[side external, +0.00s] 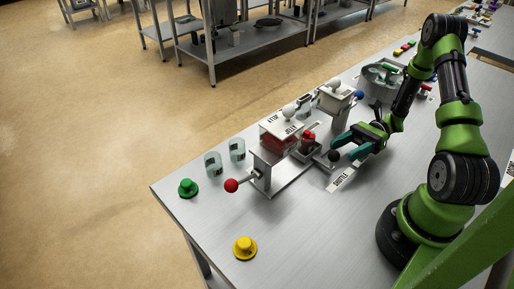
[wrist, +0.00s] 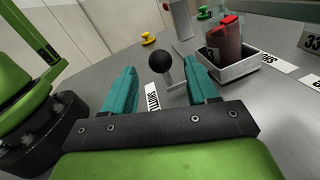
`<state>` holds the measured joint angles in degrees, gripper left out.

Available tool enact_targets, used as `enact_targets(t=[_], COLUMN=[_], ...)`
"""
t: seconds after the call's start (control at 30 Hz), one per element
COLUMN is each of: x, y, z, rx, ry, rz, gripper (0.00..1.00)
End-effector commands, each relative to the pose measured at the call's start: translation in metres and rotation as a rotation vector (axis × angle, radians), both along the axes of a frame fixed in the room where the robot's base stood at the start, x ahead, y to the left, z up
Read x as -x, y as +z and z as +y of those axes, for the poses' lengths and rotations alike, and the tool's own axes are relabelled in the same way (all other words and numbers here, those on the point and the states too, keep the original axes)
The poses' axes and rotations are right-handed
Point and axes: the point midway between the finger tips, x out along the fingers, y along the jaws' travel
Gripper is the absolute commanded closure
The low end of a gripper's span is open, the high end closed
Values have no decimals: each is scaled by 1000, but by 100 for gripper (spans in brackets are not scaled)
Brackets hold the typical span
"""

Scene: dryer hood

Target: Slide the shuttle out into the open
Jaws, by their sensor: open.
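The shuttle is a small metal tray (side external: 318,153) with a black ball knob (side external: 334,156) on a short post. The black knob (wrist: 160,61) shows ahead, between the lines of my two teal fingers. My gripper (side external: 341,148) is open and empty, with its fingertips close to the knob; whether they touch it I cannot tell.
A red ball handle (side external: 232,185) sticks out at the station's left end. Two glass jars (side external: 213,163), a green button (side external: 188,187) and a yellow button (side external: 245,247) stand on the steel bench. A white SHUTTLE label (side external: 343,180) lies in front of the knob. The bench's front is mostly clear.

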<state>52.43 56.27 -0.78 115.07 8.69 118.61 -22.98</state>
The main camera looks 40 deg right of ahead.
Motion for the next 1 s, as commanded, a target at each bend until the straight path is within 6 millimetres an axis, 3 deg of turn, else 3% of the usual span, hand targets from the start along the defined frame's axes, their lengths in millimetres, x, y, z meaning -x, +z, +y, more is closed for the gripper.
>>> enact_targets(t=[0.2,0.43,0.67,1.0], x=[11,19,22,22], y=[0,0,0,1], z=[-55,-96,-111,-111], rx=[2,1,0,5], ry=[-6,1,0,4], rz=[-2,0,0,-3], gripper=[42,42,42,42])
